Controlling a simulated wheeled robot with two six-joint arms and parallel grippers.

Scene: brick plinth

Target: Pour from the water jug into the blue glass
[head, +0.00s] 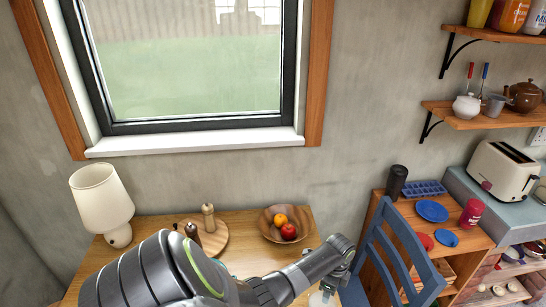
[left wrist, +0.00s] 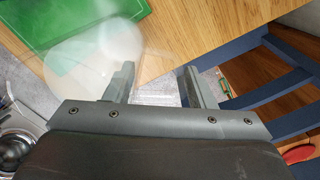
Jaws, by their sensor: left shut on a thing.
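My left gripper (head: 334,282) is at the right end of the wooden table in the head view, beside the blue chair. In the left wrist view its two fingers (left wrist: 160,88) are shut on a clear part of what looks like the water jug (left wrist: 98,58), a see-through rounded body to the left of the fingers. In the head view only a small pale part of the jug (head: 319,298) shows below the gripper, at the bottom edge. Its tilt and water level cannot be told. I cannot make out the blue glass in either view. My right gripper is not in view.
The wooden table (head: 245,222) carries a lamp (head: 101,200), a round board with mills (head: 206,240) and a fruit bowl (head: 270,232). A green book (left wrist: 75,20) lies near the jug. A blue chair (head: 383,245) stands close to the gripper. Shelves are at right.

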